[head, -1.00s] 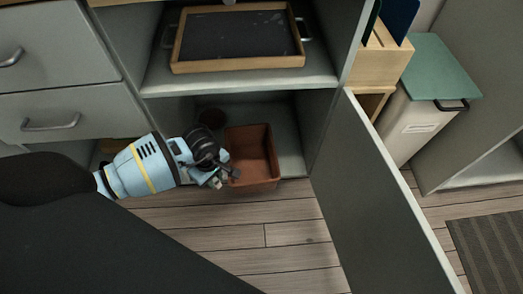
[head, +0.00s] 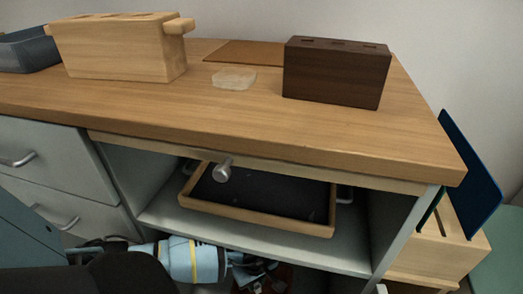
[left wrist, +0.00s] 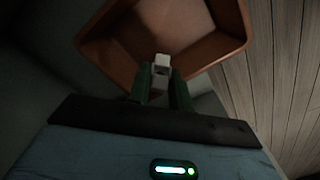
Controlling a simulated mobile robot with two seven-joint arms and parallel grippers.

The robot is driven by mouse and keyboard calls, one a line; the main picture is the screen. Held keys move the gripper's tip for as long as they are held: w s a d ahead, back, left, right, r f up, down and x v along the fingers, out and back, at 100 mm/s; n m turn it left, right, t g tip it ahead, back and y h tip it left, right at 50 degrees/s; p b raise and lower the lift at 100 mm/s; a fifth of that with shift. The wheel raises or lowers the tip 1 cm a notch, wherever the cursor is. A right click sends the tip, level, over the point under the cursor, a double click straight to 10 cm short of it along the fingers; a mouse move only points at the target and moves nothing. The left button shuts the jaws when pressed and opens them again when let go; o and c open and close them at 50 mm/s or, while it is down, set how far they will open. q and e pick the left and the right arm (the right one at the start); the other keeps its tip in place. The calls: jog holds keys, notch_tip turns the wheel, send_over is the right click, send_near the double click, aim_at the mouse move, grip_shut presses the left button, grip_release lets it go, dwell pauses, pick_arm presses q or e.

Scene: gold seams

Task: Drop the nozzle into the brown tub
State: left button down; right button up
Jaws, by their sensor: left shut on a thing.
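The brown tub (left wrist: 212,48) fills the top of the left wrist view, its open inside facing the camera. In the head view only a dim reddish-brown part of it shows at the bottom edge, beside the gripper. My left gripper (left wrist: 160,88) has its green fingers closed on a small pale grey piece, the nozzle (left wrist: 161,62). The nozzle's tip overlaps the tub's near wall in that view; its height above the tub cannot be told. In the head view my left gripper (head: 262,280) is low in the cabinet, partly cut off. My right gripper is not in view.
The wooden countertop (head: 235,120) overhangs the cabinet. On it stand a light wooden block (head: 120,50) and a dark brown block (head: 335,75). A shelf with a wood-rimmed dark tray (head: 260,195) lies above my left gripper. Wooden floor (left wrist: 285,70) shows at the right in the left wrist view.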

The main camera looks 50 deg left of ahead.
pick_arm(q)
jog(key=shift+f, duration=0.15)
jog(key=shift+s+f+b, duration=0.1)
jog(key=shift+f+b, duration=0.45)
jog(key=shift+f, duration=0.1)
notch_tip(320, 180, down, 4)
jog(key=b, duration=0.3)
jog(key=shift+f, duration=0.2)
jog(key=c, duration=1.6)
grip_release()
jog(key=o, duration=0.4)
jog(key=shift+r, duration=0.1)
